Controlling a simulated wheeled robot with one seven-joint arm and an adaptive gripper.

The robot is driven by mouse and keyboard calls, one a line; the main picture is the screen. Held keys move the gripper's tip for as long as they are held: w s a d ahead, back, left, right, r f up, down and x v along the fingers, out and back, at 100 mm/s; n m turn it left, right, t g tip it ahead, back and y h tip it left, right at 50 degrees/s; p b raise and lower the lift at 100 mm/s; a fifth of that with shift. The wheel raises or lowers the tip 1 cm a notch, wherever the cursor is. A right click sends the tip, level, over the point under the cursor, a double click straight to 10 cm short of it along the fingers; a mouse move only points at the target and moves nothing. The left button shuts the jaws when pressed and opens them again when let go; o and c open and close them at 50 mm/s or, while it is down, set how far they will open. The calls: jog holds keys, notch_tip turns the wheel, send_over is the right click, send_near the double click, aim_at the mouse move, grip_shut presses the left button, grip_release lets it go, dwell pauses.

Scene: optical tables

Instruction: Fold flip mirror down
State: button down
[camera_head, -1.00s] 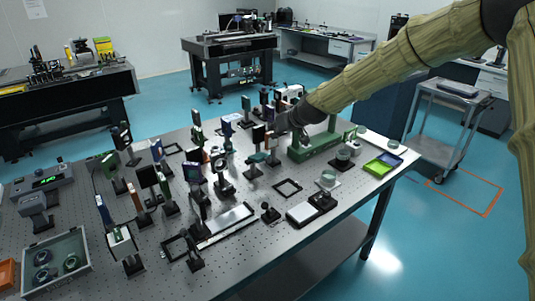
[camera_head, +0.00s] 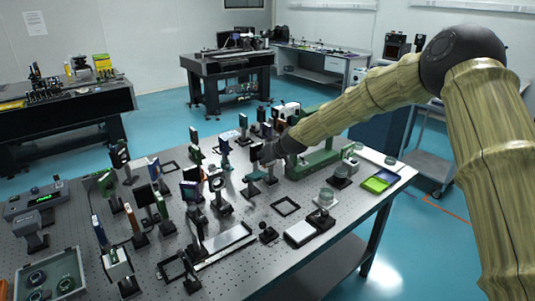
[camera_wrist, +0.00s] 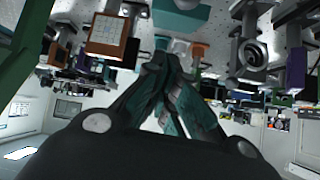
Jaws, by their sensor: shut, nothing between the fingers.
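My gripper (camera_wrist: 165,68) is shut and empty in the wrist view, its dark teal fingers meeting at the tips. In the head view the end of my arm reaches in among the upright optics near the green stage, and the fingertips are hard to make out there. A dark square-headed mount (camera_head: 256,153) stands just left of my arm's end. Below it a teal flat piece (camera_head: 255,176) lies low on a post. A teal piece (camera_wrist: 180,14) also shows beyond the fingertips in the wrist view. I cannot tell for sure which mount is the flip mirror.
Several upright optics crowd around my gripper, including a round lens mount (camera_wrist: 253,54) and an orange-faced square mount (camera_wrist: 108,36) in the wrist view. A green stage (camera_head: 315,160) stands right of my arm's end. A black square frame (camera_head: 285,206) lies flat nearer the front.

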aim_at(263, 175)
jog(key=shift+p+x, duration=0.5)
jog(key=shift+x, duration=0.75)
jog(key=s, duration=0.1)
jog(key=s+d+f+p, duration=0.1)
jog(key=s+f, duration=0.1)
jog(key=shift+d+p, duration=0.25)
jog(key=shift+p, duration=0.1)
jog(key=shift+f, duration=0.15)
jog(key=shift+s+d+f+b, duration=0.1)
jog(key=shift+f+b, duration=0.2)
jog(key=shift+b, duration=0.65)
jog(key=t+b, duration=0.1)
jog(key=b, duration=0.2)
jog(key=shift+s+d+f+y, duration=0.25)
jog(key=shift+f+y, duration=0.05)
jog(key=shift+f, duration=0.05)
jog(key=shift+s+d+f+b, duration=0.15)
jog(key=shift+s+f+b, duration=0.15)
jog(key=shift+b, duration=0.7)
jog(key=shift+s, duration=0.1)
